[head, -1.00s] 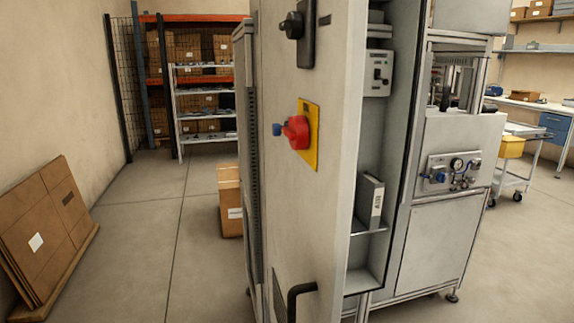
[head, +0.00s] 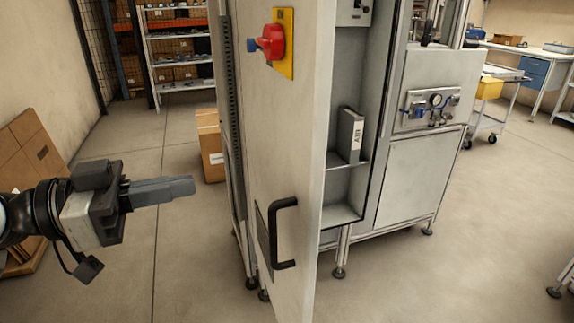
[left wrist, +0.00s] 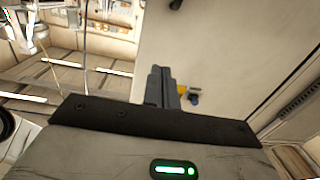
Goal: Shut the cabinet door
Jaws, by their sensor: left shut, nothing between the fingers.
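The cabinet door (head: 292,130) stands open in the head view, swung out toward me, with the cabinet interior (head: 345,190) showing to its right. The door carries a black handle (head: 283,232) low down and a red rotary switch on a yellow plate (head: 284,42) higher up. My left gripper (head: 192,187) is shut and empty, to the left of the door and apart from it, pointing right. In the left wrist view the shut fingers (left wrist: 162,86) show in front of the pale door surface (left wrist: 215,45). My right gripper is not in view.
A binder (head: 350,135) stands on a shelf inside the cabinet. A cardboard box (head: 210,145) is on the floor behind the door. Flat cartons (head: 35,150) lean on the left wall. A machine with gauges (head: 425,110) adjoins the cabinet.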

